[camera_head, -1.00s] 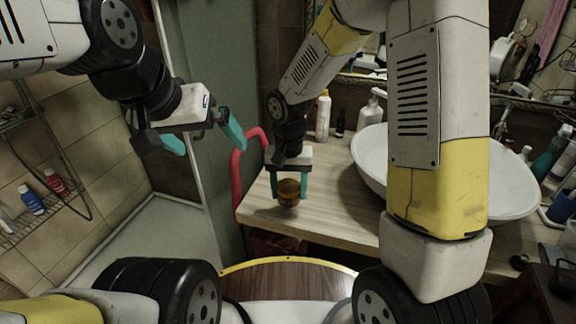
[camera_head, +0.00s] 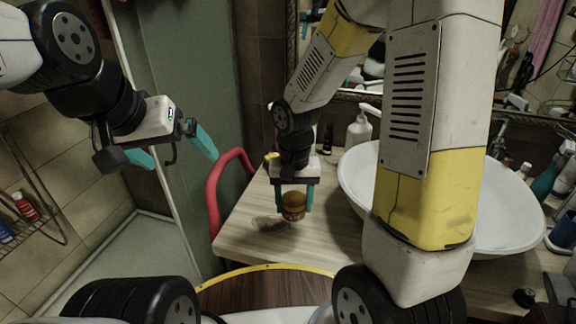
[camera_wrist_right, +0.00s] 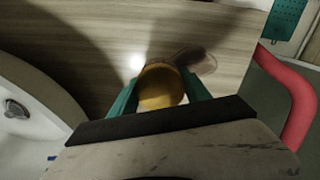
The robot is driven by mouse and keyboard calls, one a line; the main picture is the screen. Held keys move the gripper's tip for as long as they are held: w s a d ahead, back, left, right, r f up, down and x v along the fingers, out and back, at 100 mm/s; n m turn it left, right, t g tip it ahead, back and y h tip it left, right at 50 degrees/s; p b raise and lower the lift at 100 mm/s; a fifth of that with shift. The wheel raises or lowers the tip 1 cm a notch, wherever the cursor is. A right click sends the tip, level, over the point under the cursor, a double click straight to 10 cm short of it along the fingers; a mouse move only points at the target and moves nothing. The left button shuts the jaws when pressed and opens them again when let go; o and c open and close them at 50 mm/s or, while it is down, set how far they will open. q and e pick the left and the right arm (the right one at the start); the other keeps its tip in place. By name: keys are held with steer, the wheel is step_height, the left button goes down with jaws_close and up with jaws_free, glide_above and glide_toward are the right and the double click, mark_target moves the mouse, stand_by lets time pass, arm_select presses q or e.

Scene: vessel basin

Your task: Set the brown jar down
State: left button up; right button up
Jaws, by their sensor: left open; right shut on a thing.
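The brown jar (camera_head: 293,206) is small and round with an orange-brown top. My right gripper (camera_head: 294,212) points down over the wooden counter (camera_head: 330,240) and is shut on the jar, one teal finger on each side. In the right wrist view the jar (camera_wrist_right: 160,86) sits between the fingers against the wood grain. A faint brownish patch, perhaps its shadow or reflection, lies beside it on the counter. I cannot tell whether its base touches the counter. My left gripper (camera_head: 172,150) is open and empty, left of the counter.
A white basin (camera_head: 352,192) stands right of the jar, partly hidden by my right arm. A soap bottle (camera_head: 359,132) and a dark small bottle (camera_head: 328,139) stand behind. A red curved rail (camera_head: 213,195) borders the counter's left end.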

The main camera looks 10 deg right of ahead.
steer(key=w+d, duration=0.1)
steer(key=w, duration=0.4)
steer(key=w+d+f, duration=0.1)
steer(key=w, duration=0.5)
steer(key=w+d, duration=0.2)
steer(key=w, duration=0.4)
steer(key=shift+f, duration=1.95)
steer(key=shift+f, duration=0.1)
steer(key=o, duration=1.5)
